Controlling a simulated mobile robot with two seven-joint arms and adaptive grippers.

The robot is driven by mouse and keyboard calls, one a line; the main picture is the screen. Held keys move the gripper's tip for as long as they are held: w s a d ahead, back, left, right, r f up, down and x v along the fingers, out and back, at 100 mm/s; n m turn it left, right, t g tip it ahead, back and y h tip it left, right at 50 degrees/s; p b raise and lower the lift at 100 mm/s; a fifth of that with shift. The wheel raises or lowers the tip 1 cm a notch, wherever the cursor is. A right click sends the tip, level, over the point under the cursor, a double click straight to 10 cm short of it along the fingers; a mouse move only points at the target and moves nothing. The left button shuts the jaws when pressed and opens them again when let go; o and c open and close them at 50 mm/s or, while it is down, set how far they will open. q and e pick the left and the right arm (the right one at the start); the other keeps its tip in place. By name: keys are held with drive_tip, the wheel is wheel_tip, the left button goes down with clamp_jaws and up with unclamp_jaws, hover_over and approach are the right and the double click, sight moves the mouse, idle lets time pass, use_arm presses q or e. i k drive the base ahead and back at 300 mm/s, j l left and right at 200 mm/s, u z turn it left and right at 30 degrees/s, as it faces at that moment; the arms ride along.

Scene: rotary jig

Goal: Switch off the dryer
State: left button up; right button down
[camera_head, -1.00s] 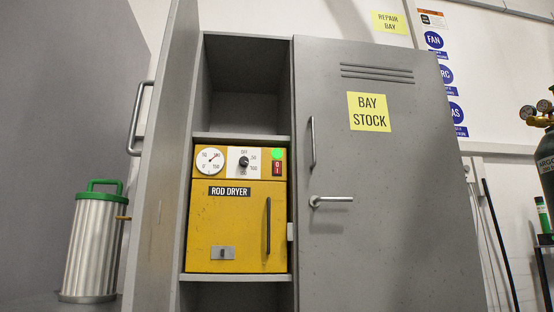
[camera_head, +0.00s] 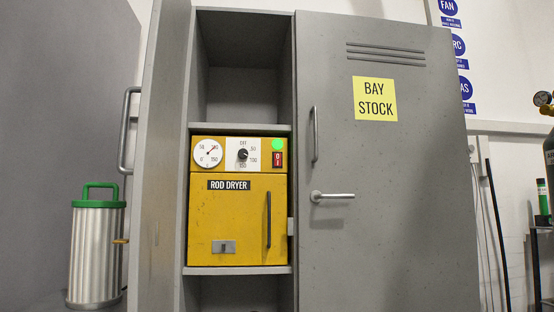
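The yellow rod dryer (camera_head: 228,222) stands on a shelf inside the open left bay of a grey cabinet. Its door is shut, with a black vertical handle (camera_head: 268,220) at right and a small grey latch plate (camera_head: 223,247) low down. Along its top are a round white gauge (camera_head: 207,153), a black rotary knob (camera_head: 242,154) on a white scale marked OFF and numbers, a lit green lamp (camera_head: 278,144) and a small red rocker switch (camera_head: 278,159). The exact knob setting and rocker position are too small to tell. Neither gripper is in view.
The left cabinet door (camera_head: 157,170) stands open toward me beside the dryer's left side. The right door (camera_head: 385,200), labelled BAY STOCK, is shut, with a lever handle (camera_head: 331,196). A silver canister (camera_head: 95,250) with a green lid stands at left. The dryer's front is unobstructed.

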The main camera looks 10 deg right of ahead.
sight(277, 156)
drive_tip(key=i+l+u, duration=0.6)
drive_tip(key=l, duration=0.15)
drive_tip(key=i+l+u, duration=0.3)
drive_tip(key=l, duration=0.15)
drive_tip(key=k, duration=0.1)
